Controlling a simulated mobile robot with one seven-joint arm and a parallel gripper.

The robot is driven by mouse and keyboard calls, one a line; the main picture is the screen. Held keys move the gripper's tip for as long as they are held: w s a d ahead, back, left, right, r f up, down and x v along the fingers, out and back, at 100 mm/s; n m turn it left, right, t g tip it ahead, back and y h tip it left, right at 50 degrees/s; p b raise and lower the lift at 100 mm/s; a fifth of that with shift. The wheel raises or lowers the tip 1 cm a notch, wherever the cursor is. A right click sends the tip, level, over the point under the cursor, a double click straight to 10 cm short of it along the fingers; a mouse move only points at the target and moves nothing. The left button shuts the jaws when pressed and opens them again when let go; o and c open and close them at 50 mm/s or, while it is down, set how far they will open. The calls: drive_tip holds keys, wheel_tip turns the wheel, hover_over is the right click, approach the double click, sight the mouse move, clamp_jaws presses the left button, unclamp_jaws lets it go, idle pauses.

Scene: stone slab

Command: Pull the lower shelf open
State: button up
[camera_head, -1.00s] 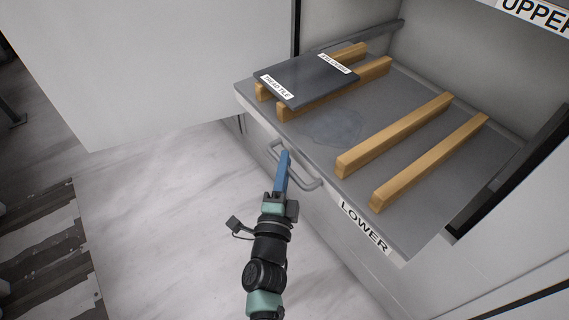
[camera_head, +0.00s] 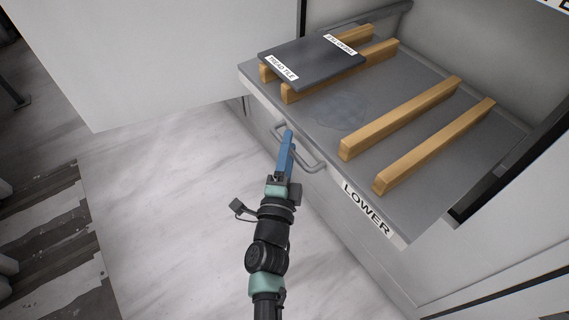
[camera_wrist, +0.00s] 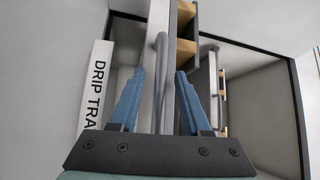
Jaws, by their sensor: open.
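The lower shelf (camera_head: 420,130) is a grey pull-out shelf, standing out from the cabinet, with a LOWER label (camera_head: 366,209) on its front edge. Its grey bar handle (camera_head: 312,167) is on the front face, left of the label. My gripper (camera_head: 288,134) is at the handle, its blue fingers crossing it in the head view. In the wrist view my gripper (camera_wrist: 160,75) is open, with the handle bar (camera_wrist: 160,52) between the two fingers and gaps on both sides. Whether a finger touches the bar is not clear.
Several wooden bars (camera_head: 402,117) lie across the shelf. A dark tile (camera_head: 313,62) with a TREAD TILE label rests on the left ones. A white panel (camera_head: 150,60) stands left of the shelf. A DRIP TRA… label (camera_wrist: 97,85) shows in the wrist view. The marble floor (camera_head: 170,220) in front is clear.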

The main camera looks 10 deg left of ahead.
drive_tip(key=s+f, duration=0.1)
drive_tip(key=s, duration=1.1)
drive_tip(key=shift+s+f+p, duration=0.25)
drive_tip(key=shift+f+p, duration=0.1)
